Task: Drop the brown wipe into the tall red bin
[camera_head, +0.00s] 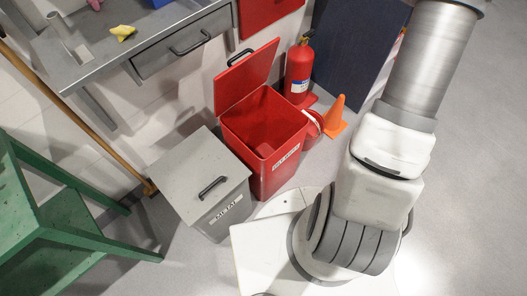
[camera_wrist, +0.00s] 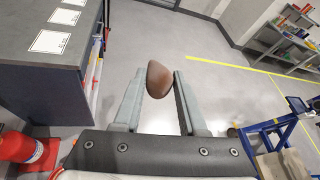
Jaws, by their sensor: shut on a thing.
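The brown wipe (camera_wrist: 158,80) shows in the wrist view as a rounded brown lump between the fingertips of my gripper (camera_wrist: 153,92), held above open floor. My gripper is shut on it. The tall red bin (camera_head: 284,168) stands in the middle of the head view with its red lid (camera_head: 246,76) tipped up and its mouth open. The part of its inside that I see looks empty. My gripper and the wipe are not visible in the head view, and the bin is not recognisable in the wrist view.
A grey METAL bin (camera_head: 225,212), lid shut, stands left of the red bin. A fire extinguisher (camera_head: 298,70) and orange cone (camera_head: 337,116) stand behind right. A grey bench (camera_head: 90,65) and green stand (camera_head: 40,235) are left. The wrist view shows a dark cabinet (camera_wrist: 42,82) and blue frame (camera_wrist: 290,128).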

